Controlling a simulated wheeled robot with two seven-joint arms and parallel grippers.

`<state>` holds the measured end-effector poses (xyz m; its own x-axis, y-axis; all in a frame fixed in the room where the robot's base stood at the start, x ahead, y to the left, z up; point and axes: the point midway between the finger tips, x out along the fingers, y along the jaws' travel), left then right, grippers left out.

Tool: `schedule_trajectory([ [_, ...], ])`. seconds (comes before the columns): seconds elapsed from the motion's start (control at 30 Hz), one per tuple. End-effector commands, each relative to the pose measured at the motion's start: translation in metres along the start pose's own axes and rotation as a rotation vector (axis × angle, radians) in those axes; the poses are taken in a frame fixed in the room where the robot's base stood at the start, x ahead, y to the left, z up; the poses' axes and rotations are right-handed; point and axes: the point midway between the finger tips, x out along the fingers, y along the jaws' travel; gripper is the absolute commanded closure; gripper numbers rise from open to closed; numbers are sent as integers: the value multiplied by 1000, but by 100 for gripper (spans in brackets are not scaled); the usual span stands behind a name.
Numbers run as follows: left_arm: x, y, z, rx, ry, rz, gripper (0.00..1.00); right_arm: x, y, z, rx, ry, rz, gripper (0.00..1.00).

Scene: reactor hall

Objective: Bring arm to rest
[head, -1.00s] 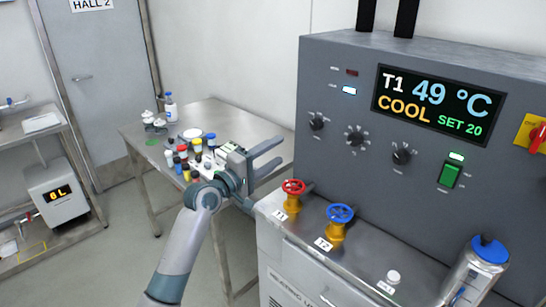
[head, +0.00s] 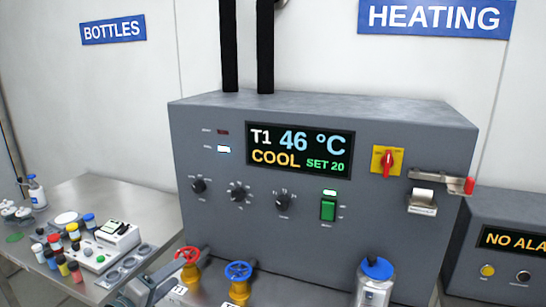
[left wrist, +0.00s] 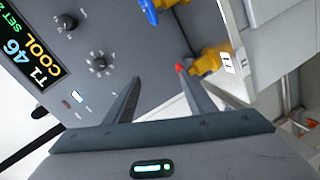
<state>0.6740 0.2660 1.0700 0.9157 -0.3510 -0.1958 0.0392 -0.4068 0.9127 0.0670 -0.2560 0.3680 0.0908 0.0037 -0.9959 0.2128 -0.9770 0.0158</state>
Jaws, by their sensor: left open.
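My left gripper (head: 168,282) is at the bottom left of the head view, partly cut off, just left of the red valve handle (head: 188,255). In the left wrist view my left gripper (left wrist: 158,85) has its two dark fingers spread apart with nothing between them. The heating unit's grey panel (head: 290,235) is beyond the fingers. Its display (head: 300,147) reads T1 46 °C, COOL, SET 20. The yellow valve with the red handle (left wrist: 181,68) shows close to one fingertip in the wrist view; contact cannot be told. My right gripper is not in view.
A blue-handled yellow valve (head: 238,272) and a blue-capped canister (head: 375,285) stand in front of the panel. A steel table (head: 150,205) with several small bottles and a white device (head: 118,235) is at the left. Another grey unit (head: 500,210) is at the right.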

Motion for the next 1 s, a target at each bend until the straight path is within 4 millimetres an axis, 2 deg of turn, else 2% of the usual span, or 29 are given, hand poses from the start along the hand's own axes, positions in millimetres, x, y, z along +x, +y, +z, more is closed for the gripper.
schedule_trajectory([
  [0.03, -9, -22, 25, 57, -31, -57, 50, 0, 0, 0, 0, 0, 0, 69],
  [0.1, -23, -50, 57, 152, -77, -137, 50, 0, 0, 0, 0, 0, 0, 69],
  [0.27, -69, -110, 126, 369, -204, -313, 50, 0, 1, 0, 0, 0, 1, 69],
  [0.4, -123, -155, 181, 550, -339, -457, 50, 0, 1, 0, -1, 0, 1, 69],
  [0.5, -164, -179, 212, 662, -438, -545, 50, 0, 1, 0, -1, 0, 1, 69],
  [0.7, -224, -203, 247, 802, -584, -651, 50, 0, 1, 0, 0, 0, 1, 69],
  [1.0, -289, -217, 277, 917, -743, -745, 50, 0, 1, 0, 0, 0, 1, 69],
])
